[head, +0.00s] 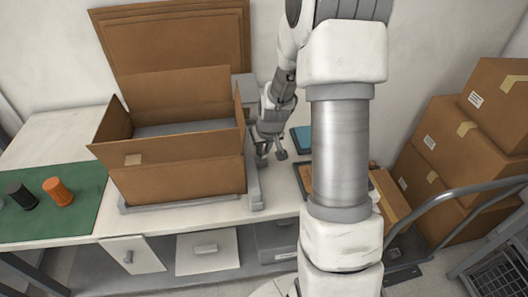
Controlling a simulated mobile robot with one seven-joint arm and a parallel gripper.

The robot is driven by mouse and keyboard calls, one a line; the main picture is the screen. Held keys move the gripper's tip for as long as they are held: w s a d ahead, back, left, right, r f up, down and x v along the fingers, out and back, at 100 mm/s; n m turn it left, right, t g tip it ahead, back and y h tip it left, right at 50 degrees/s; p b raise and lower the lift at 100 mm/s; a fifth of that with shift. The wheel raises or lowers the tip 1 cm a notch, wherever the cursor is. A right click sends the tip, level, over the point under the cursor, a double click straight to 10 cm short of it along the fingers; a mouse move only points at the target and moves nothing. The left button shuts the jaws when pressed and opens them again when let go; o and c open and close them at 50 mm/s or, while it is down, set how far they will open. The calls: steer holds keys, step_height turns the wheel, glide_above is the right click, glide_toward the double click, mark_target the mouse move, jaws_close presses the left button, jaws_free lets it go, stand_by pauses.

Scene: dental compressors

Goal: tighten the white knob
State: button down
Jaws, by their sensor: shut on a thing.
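My gripper (271,153) reaches down from the back, just right of the open cardboard box, at the right side of the grey machine (255,193) under the box. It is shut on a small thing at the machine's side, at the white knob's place. The white knob itself cannot be made out; the fingers and their small size in the picture hide it. My arm fills the middle right of the head view.
An open cardboard box (180,184) stands on the machine on the white table (62,134). A green mat (88,212) holds an orange spool (58,191) and a black spool (21,195). Stacked cartons (462,140) and a cart rail (455,195) stand at right.

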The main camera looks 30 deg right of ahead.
steer(key=shift+a+m+h, duration=0.1)
steer(key=shift+m+h, duration=0.2)
steer(key=shift+m, duration=0.3)
steer(key=shift+m+b, duration=0.3)
steer(key=c, duration=0.8)
jaws_free()
steer(key=p+v, duration=0.2)
steer(key=v, duration=1.5)
steer(key=shift+r, duration=0.25)
steer(key=shift+w, duration=0.1)
